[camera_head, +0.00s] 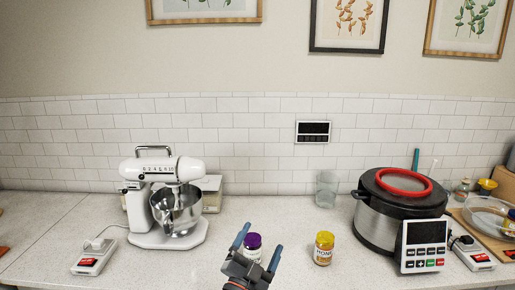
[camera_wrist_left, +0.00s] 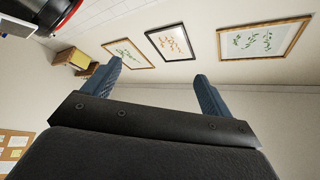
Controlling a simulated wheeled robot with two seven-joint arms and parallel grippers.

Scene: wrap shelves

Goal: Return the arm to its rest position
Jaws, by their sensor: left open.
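My left gripper (camera_head: 257,246) comes in at the bottom middle of the head view, in front of a jar with a purple lid (camera_head: 253,241). Its two blue fingers are spread apart with nothing held between them. In the left wrist view the same open fingers (camera_wrist_left: 158,80) show against the wall and pictures, with nothing between them. The gripper overlaps the purple-lidded jar in the head view and hides part of it; I cannot tell how far apart they are. My right gripper is not in view.
A jar with a yellow lid (camera_head: 323,248) stands right of the gripper. A white stand mixer (camera_head: 160,200) is at the left, a glass (camera_head: 327,189) at the back, and a multicooker (camera_head: 376,222) at the right. The counter between mixer and gripper is clear.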

